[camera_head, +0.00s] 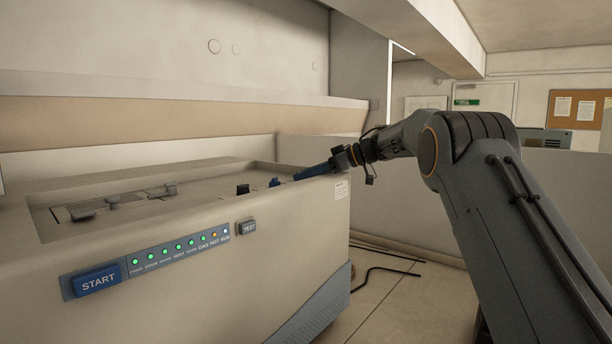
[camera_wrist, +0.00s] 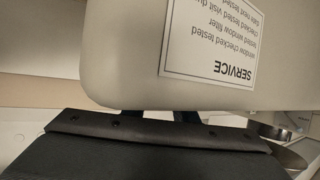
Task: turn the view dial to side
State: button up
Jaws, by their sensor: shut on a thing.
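The machine (camera_head: 210,285) is a large beige cabinet with a recessed top. My gripper (camera_head: 298,176) has blue fingers and reaches over the right rim of the top from the right. It is shut on a small dark blue knob (camera_head: 275,182), which I take for the view dial; the contact itself is small and partly hidden. The dial's markings and pointer cannot be read. In the wrist view the fingers (camera_wrist: 158,115) run behind the cabinet's edge, so their tips and the dial are hidden.
A black knob (camera_head: 243,189) stands just left of the dial. Grey levers (camera_head: 112,202) lie further left in the recess. The front has a blue START button (camera_head: 97,281), indicator lights and a TEST button (camera_head: 246,227). A SERVICE label (camera_wrist: 210,45) is close in the wrist view. Cables (camera_head: 380,272) lie on the floor.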

jog(key=o, duration=0.8)
jog(key=shift+c, duration=0.2)
jog(key=b+v, duration=0.3)
jog(key=v, duration=0.4)
jog(key=shift+d, duration=0.15)
jog(key=shift+s+d+r, duration=0.1)
jog(key=shift+d+r, duration=0.1)
